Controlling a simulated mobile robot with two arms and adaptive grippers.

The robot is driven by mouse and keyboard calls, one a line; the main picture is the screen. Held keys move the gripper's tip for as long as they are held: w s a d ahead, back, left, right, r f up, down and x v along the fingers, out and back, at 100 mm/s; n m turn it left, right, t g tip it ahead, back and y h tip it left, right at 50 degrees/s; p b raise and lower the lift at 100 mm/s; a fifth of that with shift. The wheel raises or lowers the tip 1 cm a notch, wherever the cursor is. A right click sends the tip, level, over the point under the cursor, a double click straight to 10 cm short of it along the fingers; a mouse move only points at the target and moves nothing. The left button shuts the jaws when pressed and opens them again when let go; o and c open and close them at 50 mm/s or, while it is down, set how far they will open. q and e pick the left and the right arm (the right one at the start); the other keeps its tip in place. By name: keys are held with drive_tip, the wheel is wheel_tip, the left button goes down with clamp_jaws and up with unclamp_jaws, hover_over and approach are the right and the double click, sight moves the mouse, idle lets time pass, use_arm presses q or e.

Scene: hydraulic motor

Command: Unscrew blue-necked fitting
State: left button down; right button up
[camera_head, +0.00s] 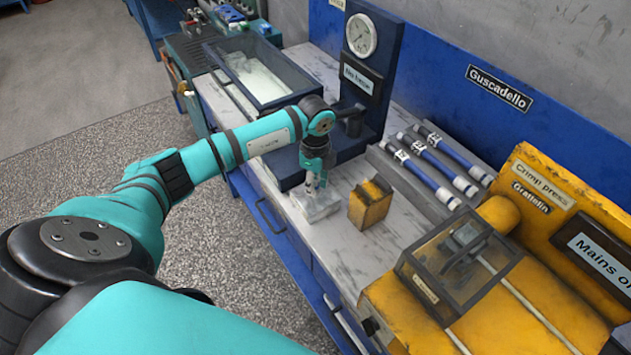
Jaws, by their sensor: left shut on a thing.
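My left arm comes in from the left, and its gripper (313,187) points down at the front part of the workbench. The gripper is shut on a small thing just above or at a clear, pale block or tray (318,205). The fingers and the small size hide what is held, and I cannot tell if it touches the block. I cannot make out a blue neck on any fitting. A dark blue gauge stand (388,45) with a round dial (360,36) stands behind the gripper. My right gripper is not in view.
A yellow block (370,204) stands just right of the gripper. Blue-and-white tubes (430,165) lie in a grey rack behind it. A yellow crimp press (535,270) fills the right. A glass-topped bin (262,75) stands at the back left.

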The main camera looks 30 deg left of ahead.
use_arm(q)
drive_tip(key=shift+r+n+p, duration=0.2)
drive_tip(key=shift+n+p, duration=0.7)
drive_tip(key=shift+n, duration=0.3)
drive_tip(key=n+p, duration=0.1)
drive_tip(key=n, duration=0.1)
drive_tip(key=shift+n+p, duration=0.3)
drive_tip(key=shift+n, duration=0.1)
drive_tip(key=shift+f+n, duration=0.15)
drive_tip(key=shift+n, duration=0.15)
drive_tip(key=shift+r+n+p, duration=0.2)
drive_tip(key=shift+n+p, duration=0.7)
drive_tip(key=n+p, duration=0.2)
drive_tip(key=n, duration=0.1)
drive_tip(key=shift+f+n+p, duration=0.1)
drive_tip(key=shift+n+p, duration=0.25)
drive_tip(key=shift+n, duration=0.15)
